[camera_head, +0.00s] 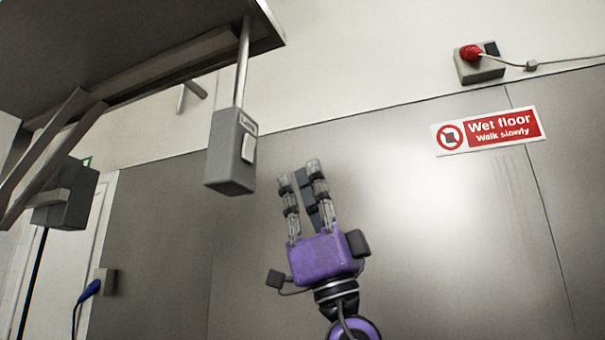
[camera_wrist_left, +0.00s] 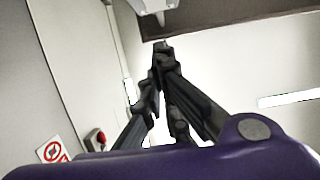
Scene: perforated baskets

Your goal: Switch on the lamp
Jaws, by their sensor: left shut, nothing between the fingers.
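A grey switch box (camera_head: 230,155) with a pale rocker switch (camera_head: 248,148) on its face hangs from a metal rod in the head view. My left gripper (camera_head: 303,172), purple with dark and clear fingers, is shut and empty. It points up, to the right of and slightly below the box, apart from it in the picture. In the left wrist view, the closed fingertips (camera_wrist_left: 161,47) point toward a pale box-like part (camera_wrist_left: 153,6) at the top edge, probably the switch box. No lamp can be clearly made out. My right gripper is not in view.
A dark overhead panel (camera_head: 110,50) fills the upper left, with the rod coming down from it. A red plug in a wall socket (camera_head: 478,66) and a "Wet floor" sign (camera_head: 488,131) are on the wall at right. The space right of my gripper is clear.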

